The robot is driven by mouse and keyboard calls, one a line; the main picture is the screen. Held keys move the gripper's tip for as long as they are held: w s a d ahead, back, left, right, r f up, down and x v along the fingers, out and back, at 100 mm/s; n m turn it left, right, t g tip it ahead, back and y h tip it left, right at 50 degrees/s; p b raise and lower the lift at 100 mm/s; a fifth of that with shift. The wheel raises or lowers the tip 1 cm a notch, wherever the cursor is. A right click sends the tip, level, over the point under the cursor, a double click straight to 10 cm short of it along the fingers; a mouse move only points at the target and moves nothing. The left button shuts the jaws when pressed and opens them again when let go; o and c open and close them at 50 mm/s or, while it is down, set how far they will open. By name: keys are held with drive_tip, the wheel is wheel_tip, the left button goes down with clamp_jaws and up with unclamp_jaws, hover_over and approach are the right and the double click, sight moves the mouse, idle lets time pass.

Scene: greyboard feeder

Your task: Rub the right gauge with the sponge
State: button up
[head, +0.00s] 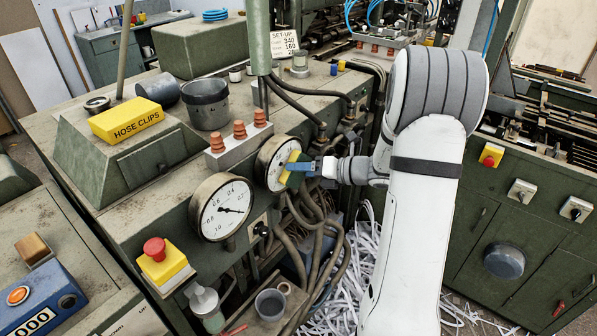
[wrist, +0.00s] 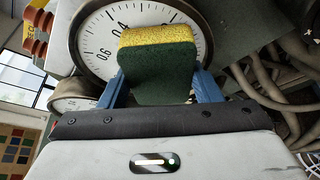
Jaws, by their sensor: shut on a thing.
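My gripper (head: 305,167) is shut on the sponge and holds it at the face of the right gauge (head: 270,165). The sponge (head: 290,168) is yellow on one side and dark green on the other. In the wrist view the sponge (wrist: 158,65) sits between two blue fingers (wrist: 160,88), its yellow side toward the dial. It covers the lower middle of the right gauge's face (wrist: 95,40); I cannot tell whether it touches the glass. The left gauge (head: 222,207) is uncovered, with its needle visible.
Below the gauges are hoses (head: 318,240), a grey mug (head: 270,303) and shredded paper (head: 365,250). A yellow box with a red button (head: 160,258) is at lower left. Insulators (head: 239,130) and a dark pot (head: 206,104) stand on top, near a yellow hose clips box (head: 126,120).

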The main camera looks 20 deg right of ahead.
sight(272, 175)
drive_tip(key=w+d+p, duration=0.1)
drive_tip(key=w+d, duration=0.1)
drive_tip(key=d, duration=0.1)
drive_tip(key=shift+w+p, duration=0.15)
drive_tip(key=shift+p, duration=0.2)
drive_tip(key=shift+a, duration=0.1)
drive_tip(key=shift+s+a, duration=1.05)
drive_tip(key=shift+a, duration=0.35)
drive_tip(key=shift+s+a, duration=1)
drive_tip(key=shift+a, duration=0.35)
drive_tip(key=shift+s+a, duration=1.05)
drive_tip(key=shift+a, duration=0.35)
drive_tip(key=shift+r+p, duration=1.05)
drive_tip(key=shift+r, duration=0.3)
drive_tip(key=shift+w+d+f+p, duration=0.15)
drive_tip(key=shift+w+d, duration=0.15)
drive_tip(key=shift+d, duration=0.2)
drive_tip(key=shift+w+d+r+p, duration=0.15)
drive_tip(key=shift+w+d, duration=0.15)
drive_tip(key=shift+d, duration=0.2)
drive_tip(key=shift+w+d+f+p, duration=0.15)
drive_tip(key=shift+w+d, duration=0.15)
drive_tip(key=shift+d, duration=0.2)
drive_tip(key=w+d+p, duration=0.2)
drive_tip(key=w+d, duration=0.2)
drive_tip(key=d, duration=0.1)
drive_tip(key=shift+w+d, duration=0.15)
drive_tip(key=shift+d, duration=0.05)
